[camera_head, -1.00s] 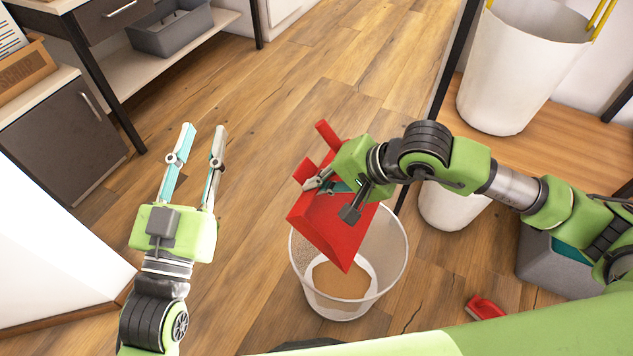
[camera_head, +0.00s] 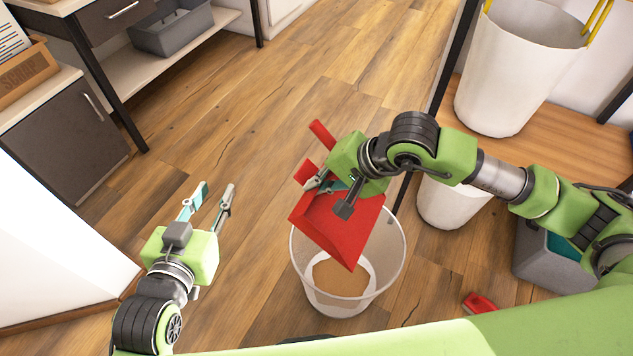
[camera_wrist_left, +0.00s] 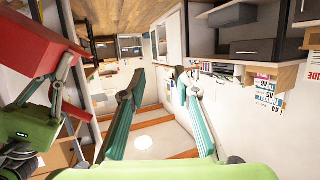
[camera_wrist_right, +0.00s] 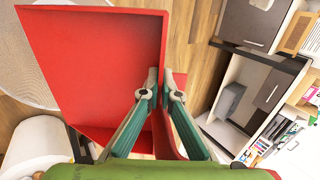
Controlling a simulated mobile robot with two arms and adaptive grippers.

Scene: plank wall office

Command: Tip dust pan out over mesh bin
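The red dust pan (camera_head: 340,229) is tilted, with its wide lip pointing down over the mesh bin (camera_head: 395,263). The bin stands on the floor, and a tan patch (camera_head: 341,277) shows at its bottom. My right gripper (camera_head: 322,184) is shut on the dust pan near its handle. In the right wrist view the fingers (camera_wrist_right: 160,92) close on the pan's red wall, and the pan's tray (camera_wrist_right: 95,60) looks empty. My left gripper (camera_head: 208,194) is open and empty, left of the bin. Its spread fingers show in the left wrist view (camera_wrist_left: 157,85).
A white bin with yellow handles (camera_head: 510,75) stands at the upper right. A smaller white bin (camera_head: 450,203) and a grey box (camera_head: 550,260) are at right. A red brush-like object (camera_head: 478,302) lies on the floor. Cabinets (camera_head: 65,135) stand at left; the middle floor is clear.

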